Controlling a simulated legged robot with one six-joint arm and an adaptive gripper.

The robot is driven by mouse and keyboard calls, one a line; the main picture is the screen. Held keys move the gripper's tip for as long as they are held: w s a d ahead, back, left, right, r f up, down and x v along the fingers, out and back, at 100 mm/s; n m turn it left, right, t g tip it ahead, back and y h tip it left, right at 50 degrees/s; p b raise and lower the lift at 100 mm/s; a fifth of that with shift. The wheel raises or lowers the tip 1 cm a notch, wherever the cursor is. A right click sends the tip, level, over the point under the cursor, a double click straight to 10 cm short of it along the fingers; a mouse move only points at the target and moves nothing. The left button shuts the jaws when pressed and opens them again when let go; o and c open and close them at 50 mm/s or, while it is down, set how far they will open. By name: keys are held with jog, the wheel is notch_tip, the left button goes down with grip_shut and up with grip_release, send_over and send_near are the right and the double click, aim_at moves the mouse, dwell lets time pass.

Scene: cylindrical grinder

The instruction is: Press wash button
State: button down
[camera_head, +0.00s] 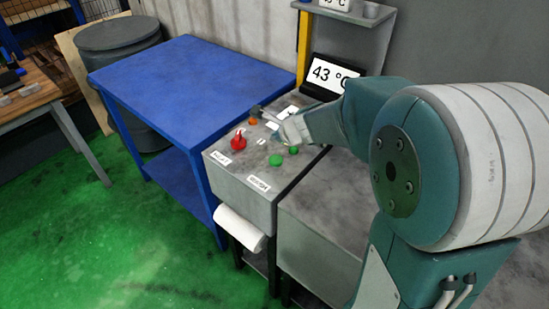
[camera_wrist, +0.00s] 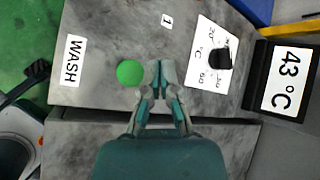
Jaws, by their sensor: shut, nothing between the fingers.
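The green wash button (camera_wrist: 130,73) is a round button on the grey panel, lying in line with the label "WASH" (camera_wrist: 73,60). In the head view a green button (camera_head: 275,160) sits near the panel's front right, behind a front label (camera_head: 258,184). My gripper (camera_wrist: 161,66) is shut and empty, its fingertips just right of the green button in the wrist view. In the head view my gripper (camera_head: 287,128) is over the panel, behind the green button. Whether the fingertips touch the panel cannot be told. A second green spot (camera_head: 293,150) shows beside my arm.
A black dial (camera_wrist: 220,57) sits on a white scale. A display (camera_wrist: 287,80) reads 43 °C. A blue table (camera_head: 185,80) stands left; a paper roll (camera_head: 240,229) hangs below.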

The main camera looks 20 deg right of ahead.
aim_at(275, 156)
jog(key=f, duration=0.2)
jog(key=shift+d+f, duration=0.25)
jog(key=shift+f, duration=0.1)
jog(key=shift+a+f, duration=0.1)
jog(key=shift+f, duration=1.15)
jog(key=shift+f, duration=0.35)
jog(key=shift+s+f, duration=0.1)
jog(key=shift+f, duration=0.55)
dwell(1.0)
jog(key=shift+r, duration=1.1)
jog(key=shift+r, duration=2.5)
